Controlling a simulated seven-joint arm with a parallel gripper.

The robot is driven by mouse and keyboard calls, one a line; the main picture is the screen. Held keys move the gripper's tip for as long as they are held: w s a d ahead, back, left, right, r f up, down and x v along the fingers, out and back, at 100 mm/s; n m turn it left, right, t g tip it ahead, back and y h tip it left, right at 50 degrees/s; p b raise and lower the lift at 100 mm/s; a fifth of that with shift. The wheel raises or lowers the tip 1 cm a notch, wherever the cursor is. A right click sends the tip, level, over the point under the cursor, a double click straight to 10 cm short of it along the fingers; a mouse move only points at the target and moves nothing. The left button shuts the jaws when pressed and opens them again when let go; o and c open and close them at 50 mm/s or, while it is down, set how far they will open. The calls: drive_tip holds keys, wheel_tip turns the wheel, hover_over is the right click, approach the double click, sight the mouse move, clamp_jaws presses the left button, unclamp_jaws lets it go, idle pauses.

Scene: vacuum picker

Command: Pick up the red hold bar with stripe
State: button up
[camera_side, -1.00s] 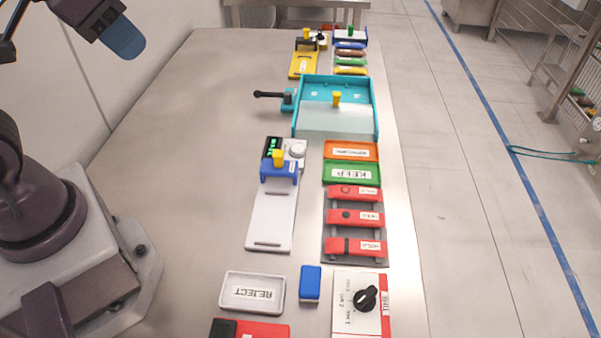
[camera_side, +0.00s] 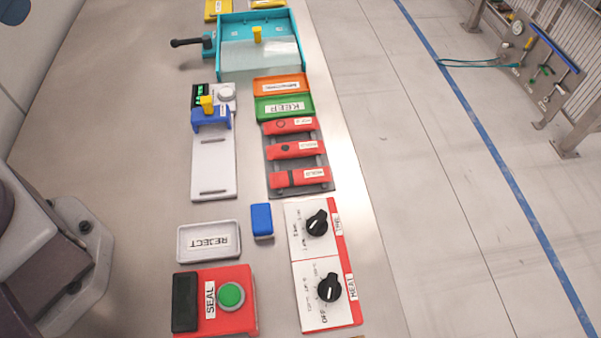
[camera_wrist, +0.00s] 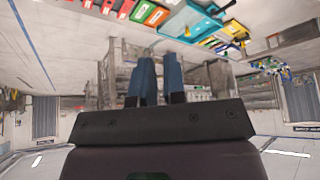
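The red hold bar with a dark stripe (camera_side: 312,176) lies nearest the camera on a grey rack (camera_side: 326,192) in the side view. Two similar red bars lie behind it: one with a dot (camera_side: 300,149), one with a ring (camera_side: 293,125). All carry white labels. In the wrist view, several red pieces show small at the top left, too small to tell apart. My gripper (camera_wrist: 160,60) has two blue fingers with a narrow empty gap between them. In the side view only a blue piece of it shows at the top left corner, well away from the bars.
A green KEEP tray (camera_side: 268,117) and an orange tray (camera_side: 265,94) sit behind the rack. A dial panel (camera_side: 306,262), blue block (camera_side: 262,220), REJECT tray (camera_side: 183,247) and SEAL box (camera_side: 241,318) are in front. A grey slide board (camera_side: 214,165) stands left; bare table lies further left.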

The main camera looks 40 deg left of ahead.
drive_tip(key=o, duration=0.6)
